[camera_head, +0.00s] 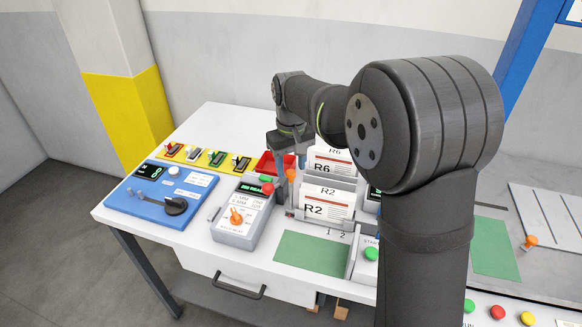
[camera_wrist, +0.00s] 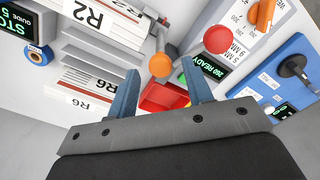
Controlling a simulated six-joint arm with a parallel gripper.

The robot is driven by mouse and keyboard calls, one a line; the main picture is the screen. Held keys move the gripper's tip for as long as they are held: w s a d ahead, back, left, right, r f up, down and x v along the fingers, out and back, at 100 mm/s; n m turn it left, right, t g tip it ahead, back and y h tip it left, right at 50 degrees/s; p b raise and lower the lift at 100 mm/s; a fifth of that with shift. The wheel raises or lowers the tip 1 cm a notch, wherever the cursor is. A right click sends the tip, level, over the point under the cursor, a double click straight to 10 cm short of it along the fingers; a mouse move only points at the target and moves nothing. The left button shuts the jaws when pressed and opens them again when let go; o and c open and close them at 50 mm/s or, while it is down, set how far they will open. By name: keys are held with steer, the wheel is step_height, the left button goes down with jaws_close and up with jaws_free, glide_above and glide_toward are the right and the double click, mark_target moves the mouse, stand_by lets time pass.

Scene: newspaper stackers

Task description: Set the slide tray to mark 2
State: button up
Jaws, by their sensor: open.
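The marks 1 and 2 (camera_head: 343,236) are printed on the white surface in front of the newspaper stacker. Behind them stand paper stacks labelled R2 (camera_head: 328,200) and R6 (camera_head: 322,168), which also show in the wrist view (camera_wrist: 92,15). I cannot tell for sure which part is the slide tray. An orange knob (camera_head: 292,175) on a metal post stands at the stacker's left; it also shows in the wrist view (camera_wrist: 160,65). My gripper (camera_wrist: 163,88) is open and empty, its blue fingers above and apart from the knob. My arm hides the stacker's right side in the head view.
A red bin (camera_head: 268,165) lies behind the knob. A grey control box with an orange dial (camera_head: 237,216) stands left of the stacker, near a blue panel (camera_head: 160,193) with a black lever. A green mat (camera_head: 312,253) lies clear in front.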

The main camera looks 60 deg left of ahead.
steer(key=shift+f, duration=0.65)
jaws_close()
steer(key=shift+w, duration=0.1)
steer(key=w+d, duration=1.1)
steer(key=shift+w+d+r, duration=0.1)
steer(key=shift+d, duration=0.05)
